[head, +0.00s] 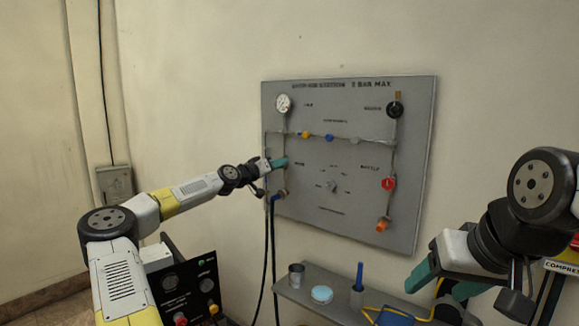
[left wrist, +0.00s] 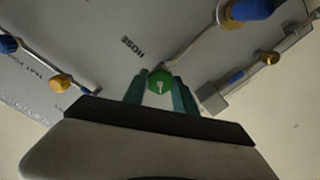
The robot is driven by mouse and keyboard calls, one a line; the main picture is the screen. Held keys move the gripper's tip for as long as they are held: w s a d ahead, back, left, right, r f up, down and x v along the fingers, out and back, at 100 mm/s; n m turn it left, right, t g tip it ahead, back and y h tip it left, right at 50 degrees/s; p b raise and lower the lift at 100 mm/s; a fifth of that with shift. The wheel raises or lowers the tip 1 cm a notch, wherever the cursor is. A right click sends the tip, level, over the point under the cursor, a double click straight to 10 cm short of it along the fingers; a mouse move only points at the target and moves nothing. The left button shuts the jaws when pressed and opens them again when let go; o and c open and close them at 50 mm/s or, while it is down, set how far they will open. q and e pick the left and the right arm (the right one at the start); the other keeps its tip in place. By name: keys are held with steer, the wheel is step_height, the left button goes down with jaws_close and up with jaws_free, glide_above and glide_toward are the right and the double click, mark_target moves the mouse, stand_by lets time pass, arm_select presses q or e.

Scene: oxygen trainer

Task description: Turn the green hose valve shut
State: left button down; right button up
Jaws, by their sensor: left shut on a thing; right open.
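The green hose valve (left wrist: 160,82) shows in the left wrist view as a green knob with a pale mark, near the word HOSE on the grey panel (head: 345,210). My left gripper (left wrist: 161,90) is shut on it, with one teal finger on each side.
The panel also bears a gauge (head: 283,103), a red knob (head: 388,184), an orange knob (head: 382,225) and a black knob (head: 395,109). Below, a shelf (head: 335,302) holds a metal cup (head: 296,275) and a blue-topped disc (head: 322,294). A black box (head: 188,288) stands at lower left.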

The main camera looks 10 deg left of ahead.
arm_select(q)
steer(key=m, duration=0.8)
steer(key=shift+f+m, duration=0.25)
steer(key=shift+m, duration=0.45)
steer(key=c, duration=1)
jaws_free()
steer(key=shift+r, duration=0.1)
steer(key=v, duration=0.7)
steer(key=shift+s, duration=0.35)
steer(key=shift+a, duration=0.15)
